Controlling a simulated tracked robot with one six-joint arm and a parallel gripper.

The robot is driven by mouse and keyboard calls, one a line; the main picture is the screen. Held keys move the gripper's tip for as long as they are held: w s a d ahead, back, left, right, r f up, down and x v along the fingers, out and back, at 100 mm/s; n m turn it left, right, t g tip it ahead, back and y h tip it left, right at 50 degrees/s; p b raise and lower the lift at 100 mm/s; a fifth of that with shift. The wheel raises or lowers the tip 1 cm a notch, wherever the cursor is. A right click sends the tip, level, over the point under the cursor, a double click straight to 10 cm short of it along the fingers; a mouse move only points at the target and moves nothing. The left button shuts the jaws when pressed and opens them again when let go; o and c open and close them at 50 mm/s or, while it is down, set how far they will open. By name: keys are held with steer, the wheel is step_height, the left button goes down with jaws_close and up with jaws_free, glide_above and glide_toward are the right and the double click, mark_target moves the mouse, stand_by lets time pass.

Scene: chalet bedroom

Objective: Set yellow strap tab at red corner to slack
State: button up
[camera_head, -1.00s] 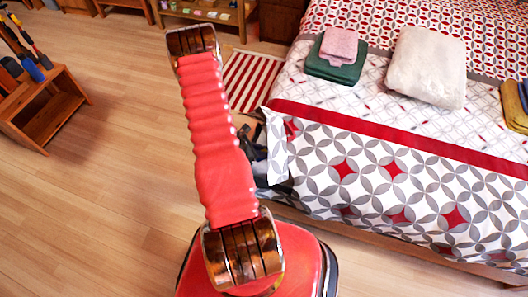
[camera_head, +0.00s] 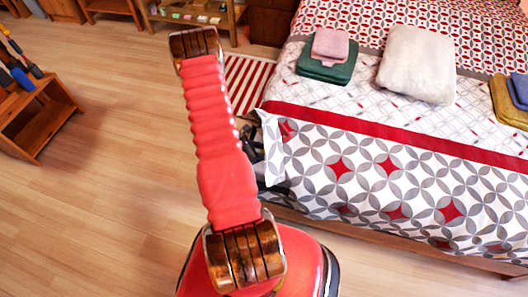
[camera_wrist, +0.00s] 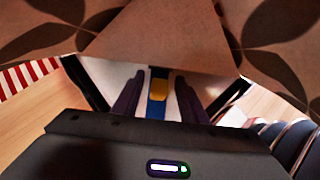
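In the wrist view a small yellow tab (camera_wrist: 158,88) sits on a blue strap (camera_wrist: 157,107), against a white surface under the overhanging bed cover (camera_wrist: 165,35). My gripper (camera_wrist: 158,78) has two dark purple fingers, apart, one on each side of the strap and tab in the picture. I see gaps between the fingers and the tab; whether the tab lies between the tips or beyond them I cannot tell. In the head view the arm reaches to the near left corner of the bed (camera_head: 340,190), and the tab is hidden there. No red corner mark shows.
A red-and-white striped rug (camera_head: 247,85) lies left of the bed. A wooden rack (camera_head: 40,120) with tools stands at the far left. Folded towels (camera_head: 326,62) and a cream cushion (camera_head: 417,65) lie on the bed. The wooden floor at left is clear.

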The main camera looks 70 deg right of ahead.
steer(key=v, duration=1.3)
steer(key=shift+w+a+r, duration=0.2)
steer(key=shift+w+a, duration=0.05)
